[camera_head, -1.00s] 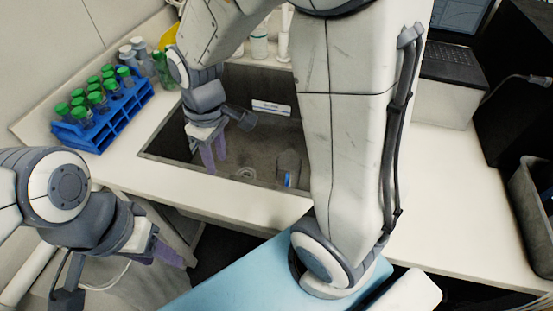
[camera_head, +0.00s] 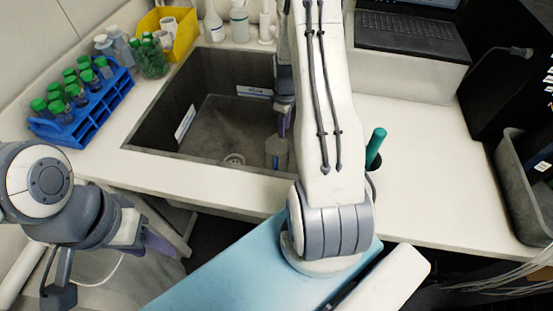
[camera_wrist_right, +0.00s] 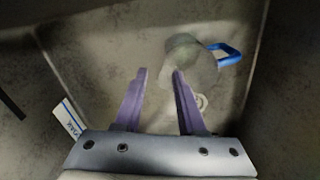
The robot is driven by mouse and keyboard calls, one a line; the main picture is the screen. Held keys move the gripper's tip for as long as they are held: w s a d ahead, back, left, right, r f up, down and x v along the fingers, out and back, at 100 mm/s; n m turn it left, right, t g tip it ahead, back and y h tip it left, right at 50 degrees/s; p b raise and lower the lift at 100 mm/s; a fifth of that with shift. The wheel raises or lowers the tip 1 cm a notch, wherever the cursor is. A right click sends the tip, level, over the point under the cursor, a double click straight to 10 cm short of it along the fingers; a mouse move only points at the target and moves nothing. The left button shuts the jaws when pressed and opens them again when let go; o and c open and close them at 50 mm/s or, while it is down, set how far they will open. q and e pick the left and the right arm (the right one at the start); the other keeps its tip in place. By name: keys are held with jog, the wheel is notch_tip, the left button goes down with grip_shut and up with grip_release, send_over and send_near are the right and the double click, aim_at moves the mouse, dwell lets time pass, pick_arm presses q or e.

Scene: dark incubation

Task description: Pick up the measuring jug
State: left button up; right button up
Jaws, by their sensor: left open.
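The measuring jug (camera_head: 276,148) is a clear vessel in the grey sink, partly hidden by my right arm in the head view. In the right wrist view the jug (camera_wrist_right: 190,58) lies beyond the fingertips, a little right of centre, with its blue handle pointing right. My right gripper (camera_wrist_right: 160,72) is open, with nothing between its purple fingers; the right finger overlaps the jug's near side in the picture, and I cannot tell if they touch. In the head view only a bit of this gripper (camera_head: 283,124) shows. My left gripper (camera_head: 155,243) is open and empty at the lower left, outside the sink.
The sink's walls (camera_head: 160,112) enclose the jug. A blue rack (camera_head: 100,113) of green-capped tubes stands left of the sink. A yellow bin (camera_head: 186,35) and bottles (camera_head: 239,22) stand behind it. A teal-handled item (camera_head: 375,147) is right of my right arm. The right counter is largely clear.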

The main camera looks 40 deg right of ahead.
jog(key=f+p, duration=0.1)
jog(key=f, duration=0.4)
jog(key=shift+a, duration=0.2)
grip_shut()
dwell(1.1)
